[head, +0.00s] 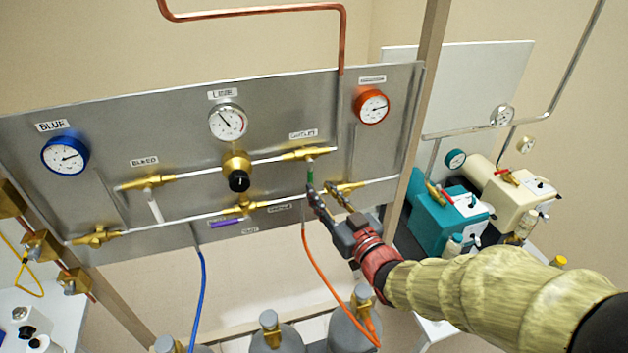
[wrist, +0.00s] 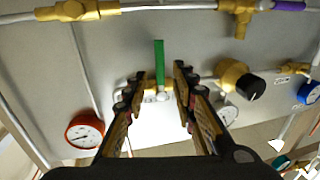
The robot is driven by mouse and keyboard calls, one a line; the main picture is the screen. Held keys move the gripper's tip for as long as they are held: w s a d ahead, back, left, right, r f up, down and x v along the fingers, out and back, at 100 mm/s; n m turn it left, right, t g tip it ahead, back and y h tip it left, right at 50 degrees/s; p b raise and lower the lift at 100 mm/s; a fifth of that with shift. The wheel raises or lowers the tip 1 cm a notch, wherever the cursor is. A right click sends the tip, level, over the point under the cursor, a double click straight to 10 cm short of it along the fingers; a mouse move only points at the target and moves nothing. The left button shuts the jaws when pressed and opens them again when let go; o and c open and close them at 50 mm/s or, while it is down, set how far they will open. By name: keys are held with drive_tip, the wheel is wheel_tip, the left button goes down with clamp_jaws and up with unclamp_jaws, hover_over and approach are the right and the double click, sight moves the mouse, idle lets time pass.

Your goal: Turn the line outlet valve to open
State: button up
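The outlet valve (head: 309,153) is a brass body on the upper pipe of the grey panel, below a label that seems to read OUTLET. Its green lever (head: 310,174) hangs down, crosswise to the pipe. In the wrist view the green lever (wrist: 159,62) stands upright in the picture, between the two fingers. My gripper (head: 326,191) is open at the lever's lower end, and the wrist view shows the gripper (wrist: 160,72) with a clear gap on both sides of the lever. I see no contact. The fingers partly hide the valve body in the wrist view.
A black-knobbed regulator (head: 238,180) and the LINE gauge (head: 228,122) are left of the valve. An orange gauge (head: 373,106) is to its right. A lower pipe carries brass valves and a purple lever (head: 228,222). An orange hose (head: 318,270) hangs below my gripper.

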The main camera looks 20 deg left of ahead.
sight(312, 181)
drive_tip(key=x, duration=0.6)
drive_tip(key=shift+w+a+f, duration=0.1)
drive_tip(key=shift+c, duration=1.2)
drive_tip(key=c, duration=0.4)
clamp_jaws()
